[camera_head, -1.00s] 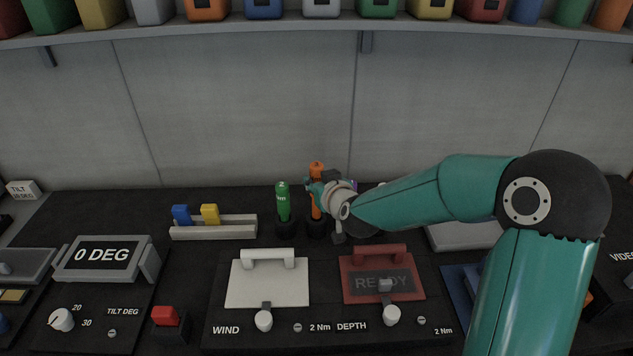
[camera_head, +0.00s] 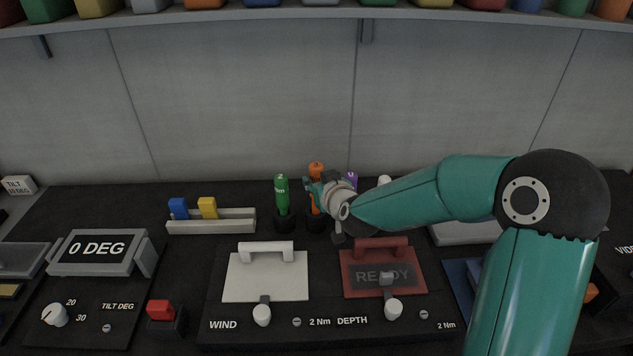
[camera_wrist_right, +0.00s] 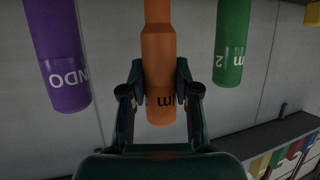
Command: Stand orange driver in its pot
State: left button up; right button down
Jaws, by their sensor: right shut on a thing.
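The orange driver (camera_head: 316,167) is upright over its dark pot (camera_head: 316,224). Its lower end meets the pot's mouth, but my gripper and the dark rim hide how deep it sits. My right gripper (camera_head: 318,191) reaches in from the right and is shut on the driver. In the right wrist view the driver (camera_wrist_right: 160,45) lies between both fingers of the gripper (camera_wrist_right: 160,92). My left gripper is not in view.
A green driver (camera_head: 282,195) stands in a pot just left. A purple driver (camera_head: 351,180) is close on the right, partly behind my arm. A rack with blue and yellow pieces (camera_head: 212,226) is further left. Red (camera_head: 383,270) and white (camera_head: 266,277) handled panels lie in front.

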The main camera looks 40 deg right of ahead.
jog(key=shift+f+b, duration=1.3)
jog(key=shift+f, duration=0.1)
jog(key=c, duration=0.8)
grip_release()
jog(key=shift+o, duration=0.2)
jog(key=shift+s, duration=0.1)
jog(key=v, duration=1.1)
jog(key=shift+s+a, duration=0.2)
jog(key=shift+s, duration=0.15)
jog(key=shift+r, duration=0.1)
